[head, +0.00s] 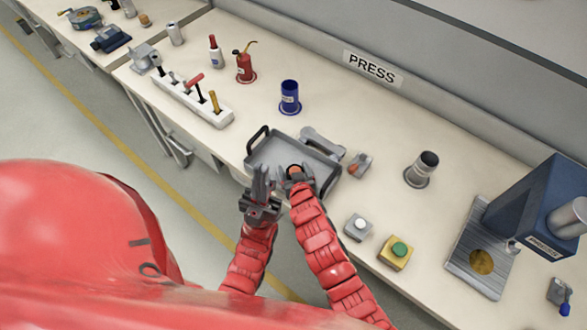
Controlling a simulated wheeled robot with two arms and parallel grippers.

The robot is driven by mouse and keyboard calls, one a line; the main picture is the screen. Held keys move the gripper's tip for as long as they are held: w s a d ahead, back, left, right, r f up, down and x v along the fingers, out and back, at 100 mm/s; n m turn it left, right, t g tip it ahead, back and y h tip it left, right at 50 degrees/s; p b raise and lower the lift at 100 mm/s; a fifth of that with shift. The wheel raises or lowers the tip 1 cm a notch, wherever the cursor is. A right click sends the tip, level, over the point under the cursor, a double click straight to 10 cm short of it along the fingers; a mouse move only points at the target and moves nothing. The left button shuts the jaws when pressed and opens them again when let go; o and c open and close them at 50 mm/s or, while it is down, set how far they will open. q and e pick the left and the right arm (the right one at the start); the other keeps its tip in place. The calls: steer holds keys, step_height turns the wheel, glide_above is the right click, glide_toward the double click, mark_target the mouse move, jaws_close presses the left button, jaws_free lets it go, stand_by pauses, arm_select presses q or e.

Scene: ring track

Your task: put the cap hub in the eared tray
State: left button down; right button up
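The eared tray (322,159) is a grey, shallow rectangular tray with raised handles, on the bench near its front edge. My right gripper (295,173) is over the tray's near side, with a small round part with an orange-brown top between its fingers. This looks like the cap hub (294,168); its lower part is hidden by the gripper, and I cannot tell whether it touches the tray floor. My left gripper (264,182) is just left of the right one, at the tray's near left corner, fingers apart and seemingly empty.
A grey link-shaped part (322,143) and a small metal part with an orange-brown end (359,165) lie beside the tray. A blue cup (290,97) stands behind. A dark-topped cylinder (421,169), two button boxes (395,252) and a blue press (535,205) are to the right.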

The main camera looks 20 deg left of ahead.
steer(key=shift+r, duration=0.15)
steer(key=b+v, duration=0.3)
steer(key=v, duration=0.7)
steer(key=shift+s+d, duration=0.1)
steer(key=shift+s, duration=0.2)
steer(key=shift+s+d+r, duration=0.35)
steer(key=shift+s+r, duration=0.05)
steer(key=shift+s, duration=0.1)
steer(key=shift+w, duration=0.1)
